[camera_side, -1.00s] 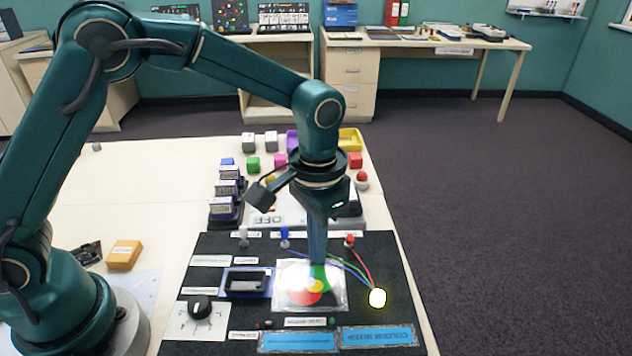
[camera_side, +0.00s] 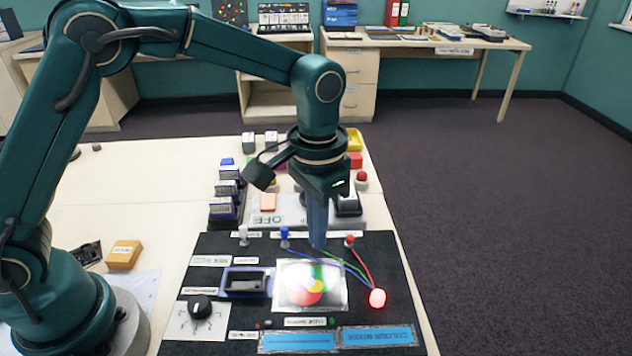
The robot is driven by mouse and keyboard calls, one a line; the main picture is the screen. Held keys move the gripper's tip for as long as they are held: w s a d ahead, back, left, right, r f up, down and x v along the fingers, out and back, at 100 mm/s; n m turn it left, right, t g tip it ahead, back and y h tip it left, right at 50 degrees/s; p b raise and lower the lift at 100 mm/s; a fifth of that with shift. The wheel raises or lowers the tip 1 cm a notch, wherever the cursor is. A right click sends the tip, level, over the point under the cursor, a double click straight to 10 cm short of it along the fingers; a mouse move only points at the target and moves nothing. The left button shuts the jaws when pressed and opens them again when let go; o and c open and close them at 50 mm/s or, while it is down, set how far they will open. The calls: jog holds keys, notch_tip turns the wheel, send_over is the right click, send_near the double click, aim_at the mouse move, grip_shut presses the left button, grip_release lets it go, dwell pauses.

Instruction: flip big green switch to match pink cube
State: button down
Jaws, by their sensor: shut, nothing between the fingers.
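My gripper (camera_side: 317,246) is shut and empty, pointing down at the back of the black colour mixer board (camera_side: 226,332). Its tip is in the row of small switches, between the blue switch (camera_side: 284,236) and the red switch (camera_side: 349,241). No green switch can be made out; my gripper covers that part of the row, and I cannot tell if it touches anything. The round lamp (camera_side: 377,299) on the board glows red. The pink cube (camera_side: 281,167) stands behind the board, mostly hidden by my arm.
A grey switch (camera_side: 243,237) stands left of the blue one. A lit colour disc picture (camera_side: 325,298), a black knob (camera_side: 200,307) and several labels lie on the board.

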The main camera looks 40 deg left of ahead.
jog(key=shift+s+d+r, duration=0.15)
jog(key=shift+r, duration=2.15)
notch_tip(320, 180, up, 6)
jog(key=f+n+t, duration=0.1)
jog(key=t, duration=0.1)
send_over(317, 255)
jog(key=a, duration=0.3)
jog(key=s+a+r+t, duration=0.1)
jog(key=s+a+r, duration=0.2)
jog(key=s+r, duration=0.15)
jog(key=s+a+f+n+t, duration=0.1)
jog(key=s+a+f, duration=0.1)
jog(key=s, duration=0.3)
jog(key=s+a+f+n+t, duration=0.1)
jog(key=s+a+f, duration=0.1)
jog(key=s+f, duration=0.1)
jog(key=shift+s+f+t, duration=0.25)
jog(key=shift+s+t, duration=0.05)
jog(key=shift+s, duration=0.6)
